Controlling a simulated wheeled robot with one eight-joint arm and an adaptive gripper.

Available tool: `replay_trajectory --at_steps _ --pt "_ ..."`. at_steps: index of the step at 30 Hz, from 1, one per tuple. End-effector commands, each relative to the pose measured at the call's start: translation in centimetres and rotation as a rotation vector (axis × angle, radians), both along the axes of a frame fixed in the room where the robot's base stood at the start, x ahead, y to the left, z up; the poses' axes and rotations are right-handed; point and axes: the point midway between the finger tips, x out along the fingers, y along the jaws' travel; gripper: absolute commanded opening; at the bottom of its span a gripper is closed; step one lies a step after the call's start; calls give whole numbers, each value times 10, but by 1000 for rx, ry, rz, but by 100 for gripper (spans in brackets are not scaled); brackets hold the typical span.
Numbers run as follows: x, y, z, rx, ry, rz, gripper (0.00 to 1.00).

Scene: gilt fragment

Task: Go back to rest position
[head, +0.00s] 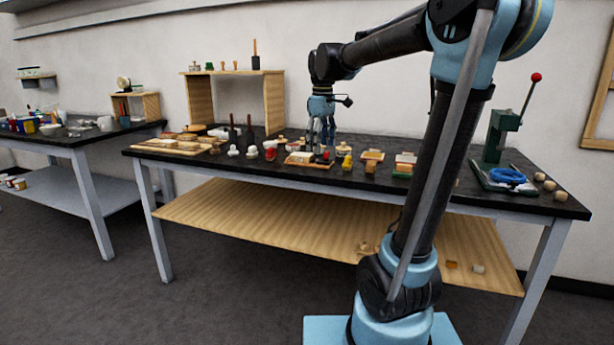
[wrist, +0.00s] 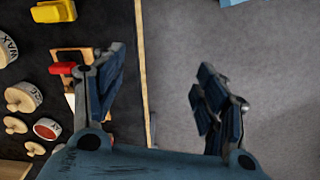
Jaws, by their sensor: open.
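My gripper (head: 322,134) hangs over the front part of the black workbench (head: 467,198) in the head view, with its fingers pointing down. In the wrist view my gripper (wrist: 165,100) has its two blue fingers spread wide, with nothing between them. The bench's front edge and the grey floor show between and beyond the fingers. The left finger is over a small wooden tray (wrist: 87,54) with a red piece (wrist: 62,68) at its side. I cannot tell the exact height of the fingers above the bench.
Several small jars and blocks crowd the bench around my gripper, including a yellow piece (head: 347,163). A green press (head: 500,130) with a red-knobbed lever stands at the right. A wooden shelf (head: 275,95) stands behind. The floor (head: 80,290) is clear.

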Motion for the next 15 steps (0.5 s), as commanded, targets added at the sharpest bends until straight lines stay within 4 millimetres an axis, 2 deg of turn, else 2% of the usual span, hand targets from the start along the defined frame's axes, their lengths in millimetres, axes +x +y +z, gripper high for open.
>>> replay_trajectory --at_steps 6,15 --pt "-53 -43 -30 13 -27 -179 66" --pt "-126 -90 -86 37 -65 -434 66"
